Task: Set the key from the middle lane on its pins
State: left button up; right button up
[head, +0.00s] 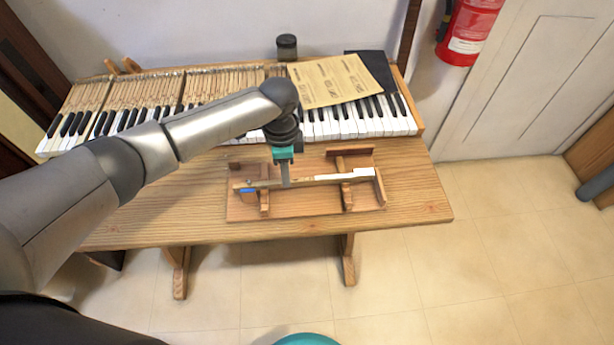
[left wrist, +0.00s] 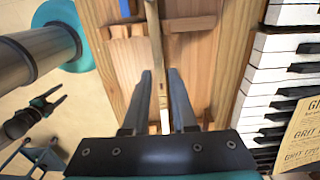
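A long pale wooden key (head: 318,179) with a white head (head: 357,173) at its right end lies across the wooden fixture (head: 312,209) on the bench. In the left wrist view the key (left wrist: 153,35) runs between the fingers of my left gripper (left wrist: 160,73). Those fingers are apart, with a thin gap on each side of the key. In the head view my left gripper (head: 285,184) points down over the key's left half. My right gripper (left wrist: 56,98) shows small in the left wrist view, its fingers apart and empty. The pins under the key are hidden.
The keyboard (head: 345,122) runs behind the fixture, with a printed sheet (head: 330,80) and a dark panel (head: 372,68) on it. A dark jar (head: 287,47) stands at the back. A blue mark (head: 247,190) is at the fixture's left. The bench (head: 415,200) is bare at right.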

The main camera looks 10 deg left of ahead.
pick_arm(q)
jog(key=shift+f, duration=0.8)
grip_shut()
dwell(1.5)
